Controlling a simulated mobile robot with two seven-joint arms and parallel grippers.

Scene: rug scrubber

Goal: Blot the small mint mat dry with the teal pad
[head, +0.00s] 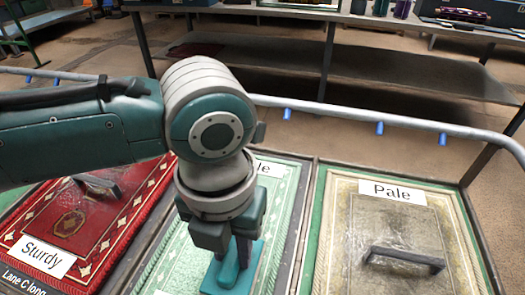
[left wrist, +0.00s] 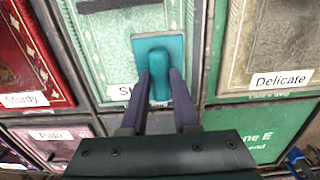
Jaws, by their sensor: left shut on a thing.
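The mint mat (head: 272,215) with a pale patterned border lies in the middle bay, partly covered by my left arm. It also shows in the left wrist view (left wrist: 112,62). My left gripper (head: 238,248) points down over this mat. It is shut on the upright grip of the teal pad (head: 222,278), whose flat square base faces the mat. In the left wrist view the pad (left wrist: 175,42) sits between both fingers (left wrist: 160,90). I cannot tell whether its base touches the mat. My right gripper is not in view.
A red mat (head: 120,215) labelled "Sturdy" lies left, with a dark bar on it. A tan mat (head: 345,225) labelled "Pale" lies right, with a dark bar (head: 405,260). A grey rail with blue pegs (head: 380,128) runs behind the mats. A shelf table stands farther back.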

